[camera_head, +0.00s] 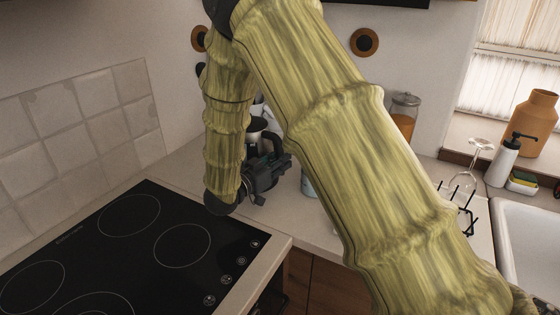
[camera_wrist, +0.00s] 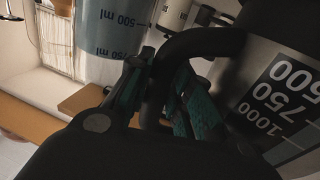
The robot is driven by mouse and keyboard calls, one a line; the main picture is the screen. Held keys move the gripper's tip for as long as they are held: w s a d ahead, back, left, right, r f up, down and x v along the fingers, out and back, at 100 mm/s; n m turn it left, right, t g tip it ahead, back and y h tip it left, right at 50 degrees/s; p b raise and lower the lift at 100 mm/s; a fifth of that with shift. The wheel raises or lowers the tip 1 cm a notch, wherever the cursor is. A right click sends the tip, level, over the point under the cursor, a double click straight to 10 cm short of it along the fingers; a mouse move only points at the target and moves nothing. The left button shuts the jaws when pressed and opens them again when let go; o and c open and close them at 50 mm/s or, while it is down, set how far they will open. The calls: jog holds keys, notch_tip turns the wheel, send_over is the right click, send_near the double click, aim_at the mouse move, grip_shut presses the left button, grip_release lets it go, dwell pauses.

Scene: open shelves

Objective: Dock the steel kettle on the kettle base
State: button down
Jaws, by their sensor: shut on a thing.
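The steel kettle (camera_wrist: 258,72) fills the right of the wrist view, with a black handle and a dark scale panel with white numbers. In the head view, only a small part of the kettle (camera_head: 257,124) shows behind my arm. My gripper (camera_head: 268,174) is over the counter beyond the hob. In the wrist view, my gripper (camera_wrist: 160,95) has its teal-and-black fingers on either side of the black handle, shut on it. I cannot make out the kettle base; my arm hides much of the counter. Whether the kettle touches the counter is hidden.
A light blue measuring jug (camera_wrist: 112,28) stands close to the gripper; part of this jug (camera_head: 308,184) shows beside my arm. The black hob (camera_head: 130,250) lies front left. A glass jar (camera_head: 404,112), wine glass (camera_head: 466,178), soap bottle (camera_head: 503,160) and sink (camera_head: 530,235) are right.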

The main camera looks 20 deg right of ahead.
jog(key=shift+f, duration=0.25)
dwell(0.3)
jog(key=c, duration=1.6)
grip_release()
jog(key=shift+o, duration=0.2)
jog(key=shift+f, duration=0.15)
jog(key=p+v, duration=0.1)
jog(key=v, duration=1)
jog(key=shift+s, duration=0.1)
